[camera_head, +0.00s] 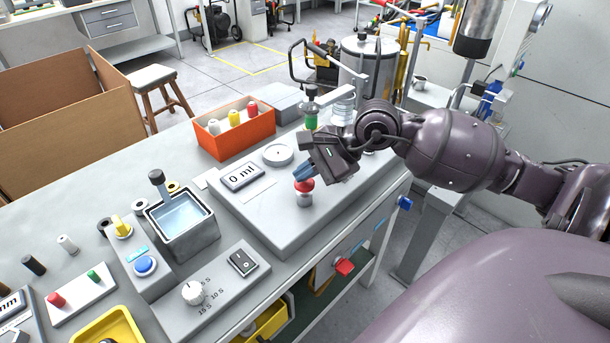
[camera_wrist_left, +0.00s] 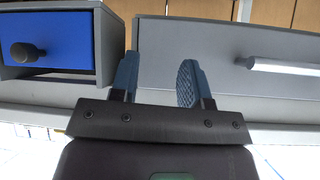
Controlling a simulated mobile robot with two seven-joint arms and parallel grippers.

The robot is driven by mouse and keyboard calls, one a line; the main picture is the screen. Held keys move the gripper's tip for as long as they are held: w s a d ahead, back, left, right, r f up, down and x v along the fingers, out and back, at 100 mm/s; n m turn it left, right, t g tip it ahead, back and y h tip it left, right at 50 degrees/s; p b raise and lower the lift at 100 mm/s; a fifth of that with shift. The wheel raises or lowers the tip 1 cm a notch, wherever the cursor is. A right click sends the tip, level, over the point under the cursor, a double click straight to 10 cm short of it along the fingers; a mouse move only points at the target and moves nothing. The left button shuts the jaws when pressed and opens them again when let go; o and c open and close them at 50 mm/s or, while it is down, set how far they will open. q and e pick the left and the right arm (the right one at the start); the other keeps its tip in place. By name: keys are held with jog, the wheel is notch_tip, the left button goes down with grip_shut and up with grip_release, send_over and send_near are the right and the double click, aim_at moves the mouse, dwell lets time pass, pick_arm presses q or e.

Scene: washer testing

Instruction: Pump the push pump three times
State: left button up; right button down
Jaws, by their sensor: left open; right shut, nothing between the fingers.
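The push pump (camera_head: 304,198) has a red cap on a light metal body and stands upright on the raised light panel of the bench. My right gripper (camera_head: 301,173) is shut and points down just above the red cap. I cannot tell whether the fingertips touch the cap. A display (camera_head: 241,177) beside the pump reads "0 ml". My left gripper (camera_wrist_left: 155,82) is open and empty in the left wrist view, in front of grey drawer fronts (camera_wrist_left: 210,60), and is not seen in the head view.
An orange box (camera_head: 236,143) with several bottles stands behind the panel. A round gauge (camera_head: 278,154) and a green-banded bottle (camera_head: 311,118) are near the gripper. A water basin (camera_head: 181,245) and a panel with a dial (camera_head: 193,293) are to the left. The panel's front part is clear.

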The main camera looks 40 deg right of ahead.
pick_arm(q)
jog(key=shift+s+f, duration=0.1)
pick_arm(e)
jog(key=shift+f, duration=0.2)
jog(key=shift+r+p, duration=0.35)
jog(key=shift+r, duration=0.6)
pick_arm(q)
jog(key=shift+w+r, duration=0.7)
jog(key=shift+r, duration=0.15)
jog(key=shift+s+f, duration=0.1)
jog(key=shift+s, duration=0.1)
